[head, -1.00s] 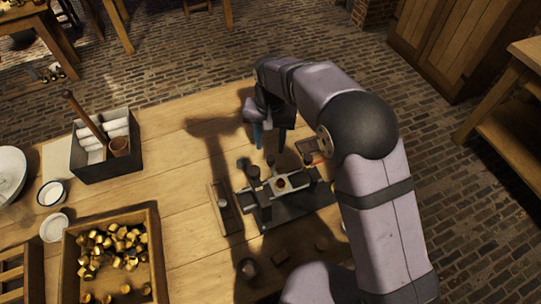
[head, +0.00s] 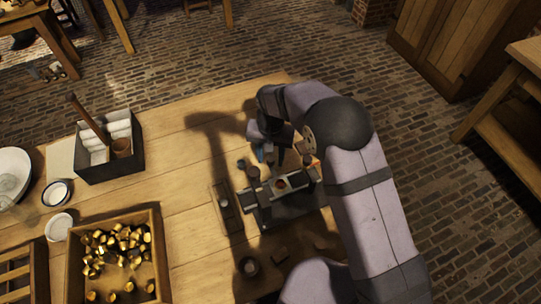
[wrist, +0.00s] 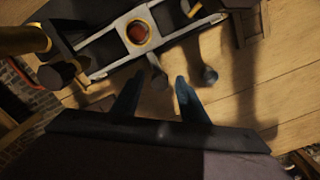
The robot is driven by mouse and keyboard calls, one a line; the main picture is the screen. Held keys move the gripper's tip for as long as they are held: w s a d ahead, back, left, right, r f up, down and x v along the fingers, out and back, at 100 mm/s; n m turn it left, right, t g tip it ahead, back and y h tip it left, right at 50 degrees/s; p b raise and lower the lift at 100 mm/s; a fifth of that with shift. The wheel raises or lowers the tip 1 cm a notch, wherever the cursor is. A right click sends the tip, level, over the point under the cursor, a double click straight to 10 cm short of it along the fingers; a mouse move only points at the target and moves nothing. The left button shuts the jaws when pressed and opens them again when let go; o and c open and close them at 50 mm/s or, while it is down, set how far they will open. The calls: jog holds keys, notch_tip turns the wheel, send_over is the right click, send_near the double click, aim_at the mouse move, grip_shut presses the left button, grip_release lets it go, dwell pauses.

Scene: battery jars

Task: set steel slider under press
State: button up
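The steel slider (head: 281,186) is a pale metal frame with a round cup in it, lying across a dark base (head: 300,205). In the wrist view the slider (wrist: 110,45) runs diagonally across the top, its cup brass-rimmed with a copper-coloured inside. Dark press parts (wrist: 58,72) stand at its left end there. My gripper (head: 268,155) is just behind the slider. In the wrist view its two blue fingers (wrist: 160,82) are apart, below the slider's near edge. A dark knob (wrist: 158,80) shows between the fingertips; I cannot tell whether they touch it.
A second dark knob (wrist: 209,75) is right of the fingers. A wooden crate of brass pieces (head: 72,270) stands front left. A dark box (head: 110,165) with white rolls stands behind it. A narrow wooden tray (head: 226,207) lies left of the base.

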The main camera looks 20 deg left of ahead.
grip_shut()
jog(key=s+a, duration=0.6)
jog(key=shift+b, duration=0.4)
jog(key=shift+o, duration=0.6)
grip_release()
jog(key=shift+w, duration=0.1)
notch_tip(320, 180, up, 7)
jog(key=b, duration=0.2)
jog(key=shift+r, duration=0.2)
